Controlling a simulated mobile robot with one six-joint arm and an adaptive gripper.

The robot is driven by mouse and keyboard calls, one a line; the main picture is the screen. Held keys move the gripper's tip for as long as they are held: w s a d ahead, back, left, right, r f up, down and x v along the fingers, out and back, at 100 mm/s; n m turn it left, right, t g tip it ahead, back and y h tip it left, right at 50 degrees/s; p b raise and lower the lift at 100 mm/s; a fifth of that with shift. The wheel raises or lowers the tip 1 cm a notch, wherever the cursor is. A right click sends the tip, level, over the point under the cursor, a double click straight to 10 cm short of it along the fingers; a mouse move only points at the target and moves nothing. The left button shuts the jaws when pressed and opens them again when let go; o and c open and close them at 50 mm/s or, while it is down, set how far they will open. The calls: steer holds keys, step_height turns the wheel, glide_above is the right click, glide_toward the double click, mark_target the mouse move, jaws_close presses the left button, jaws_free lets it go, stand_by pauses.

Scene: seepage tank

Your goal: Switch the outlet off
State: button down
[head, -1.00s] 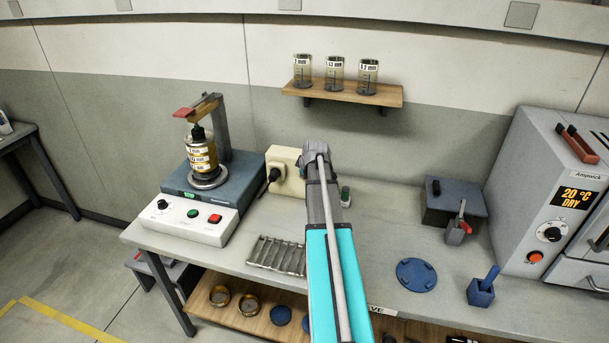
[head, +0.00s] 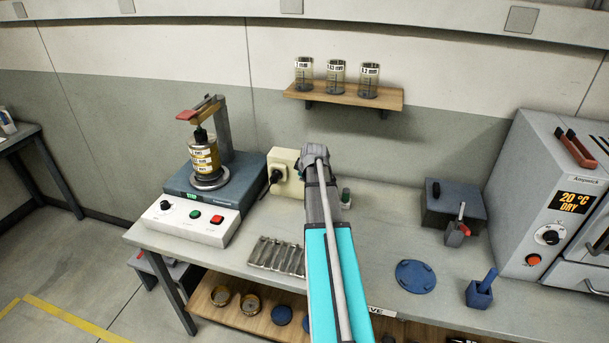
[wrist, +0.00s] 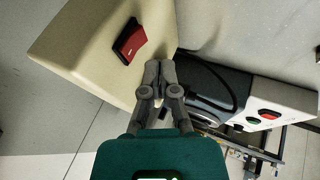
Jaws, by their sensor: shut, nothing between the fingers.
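The outlet is a cream box (head: 284,168) at the back of the bench, left of my arm in the head view, with a black plug (head: 275,175) in its front. In the wrist view the cream box (wrist: 85,55) fills the upper left and carries a red rocker switch (wrist: 130,41) in a dark frame. My gripper (wrist: 160,65) is shut and empty. Its fingertips appear over the box's edge, below and right of the switch and apart from it in the picture. I cannot tell whether they touch the box. In the head view my arm hides the gripper's fingers.
A sieve shaker (head: 205,175) with a control panel (head: 190,222) stands left of the outlet. A metal rack (head: 277,256) lies in front. A shelf with beakers (head: 345,97) hangs above; an oven (head: 555,200) stands far right.

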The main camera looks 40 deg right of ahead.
steer(key=p+v, duration=0.8)
steer(key=v, duration=0.3)
steer(key=shift+a+p, duration=0.25)
steer(key=shift+p, duration=0.05)
steer(key=shift+f, duration=0.15)
steer(key=shift+s+a+f+b, duration=0.1)
steer(key=shift+s+f+b, duration=0.05)
steer(key=shift+f+b, duration=0.4)
stand_by(0.3)
steer(key=shift+f, duration=0.15)
steer(key=d+b+x, duration=0.2)
steer(key=b+x, duration=0.7)
steer(key=x, duration=0.3)
steer(key=shift+w+d+b, duration=0.25)
steer(key=shift+w+b, duration=0.15)
